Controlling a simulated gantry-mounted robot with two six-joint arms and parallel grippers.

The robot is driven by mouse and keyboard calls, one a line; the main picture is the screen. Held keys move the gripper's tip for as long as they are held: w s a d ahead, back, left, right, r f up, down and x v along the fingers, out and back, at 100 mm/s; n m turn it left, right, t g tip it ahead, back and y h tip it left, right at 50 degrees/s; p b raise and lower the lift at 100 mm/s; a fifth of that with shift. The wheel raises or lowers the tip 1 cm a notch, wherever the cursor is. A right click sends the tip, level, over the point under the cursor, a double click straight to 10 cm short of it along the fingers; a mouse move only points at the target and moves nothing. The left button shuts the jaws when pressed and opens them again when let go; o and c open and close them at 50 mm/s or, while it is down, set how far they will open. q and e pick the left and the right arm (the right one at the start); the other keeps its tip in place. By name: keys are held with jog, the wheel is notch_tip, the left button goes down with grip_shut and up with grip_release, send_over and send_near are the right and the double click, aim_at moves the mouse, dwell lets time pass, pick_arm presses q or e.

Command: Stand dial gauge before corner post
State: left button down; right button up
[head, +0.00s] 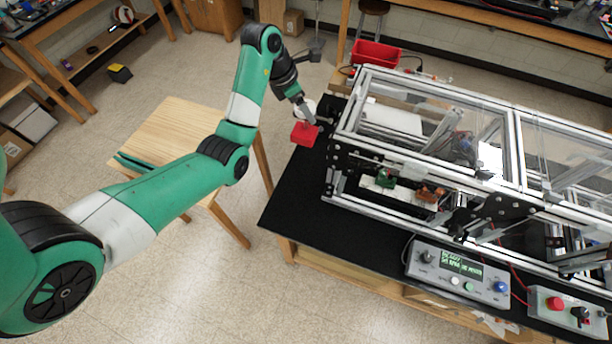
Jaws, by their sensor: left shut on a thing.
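My left gripper (308,116) is shut on the dial gauge, which has a red block-like base (304,134) and a whitish round part (303,107) partly hidden by the gripper. The gauge is at the left end of the black bench top, left of the extrusion frame (374,210). I cannot tell whether its base touches the bench. The near left corner post (331,178) of the frame stands a little to the right and nearer to me, apart from the gauge. My right gripper is not in view.
The black bench top (300,205) is clear in front of the corner post. A grey control box (458,272) and a red-button box (565,310) stand at the front right. A red bin (375,54) is behind the frame. A wooden table (180,130) stands left.

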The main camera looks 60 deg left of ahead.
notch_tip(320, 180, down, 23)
jog(key=b, duration=2.2)
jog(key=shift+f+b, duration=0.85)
jog(key=shift+b, duration=0.1)
